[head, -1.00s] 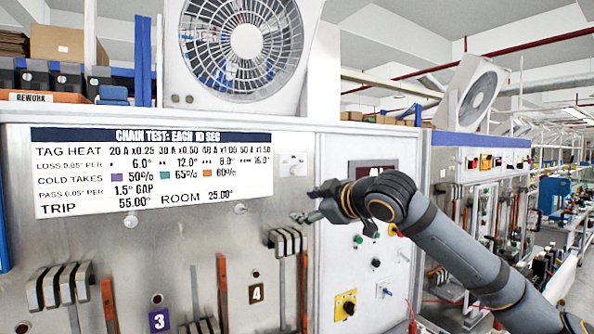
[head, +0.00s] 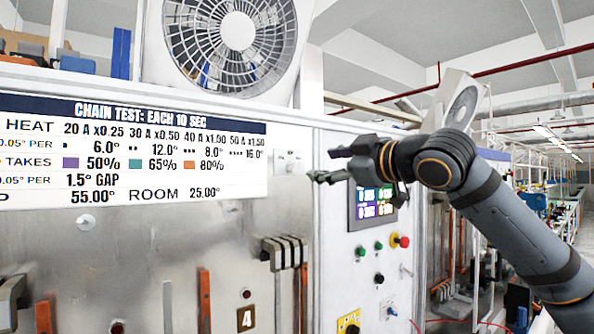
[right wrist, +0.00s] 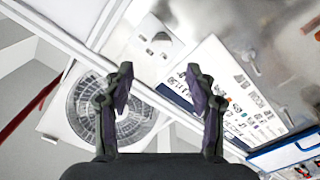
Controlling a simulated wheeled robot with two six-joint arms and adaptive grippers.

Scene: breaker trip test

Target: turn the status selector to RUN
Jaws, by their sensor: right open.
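The control panel (head: 335,255) stands right of the steel board. Low on it is a yellow plate with a black rotary knob (head: 349,322), cut by the bottom edge of the head view. A small switch with a blue part (head: 390,309) is to its right. I cannot read any RUN label, so I cannot tell which is the status selector. My right gripper (head: 325,165) is open and empty, in front of the panel's upper part, well above both controls. In the right wrist view the open fingers (right wrist: 160,80) have nothing between them. My left gripper is not in view.
A lit display (head: 375,205) is partly behind my right gripper. Green and black buttons and a red emergency button (head: 400,241) sit below it. A white test chart (head: 130,150), breaker levers (head: 285,252) and a fan (head: 237,32) are to the left.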

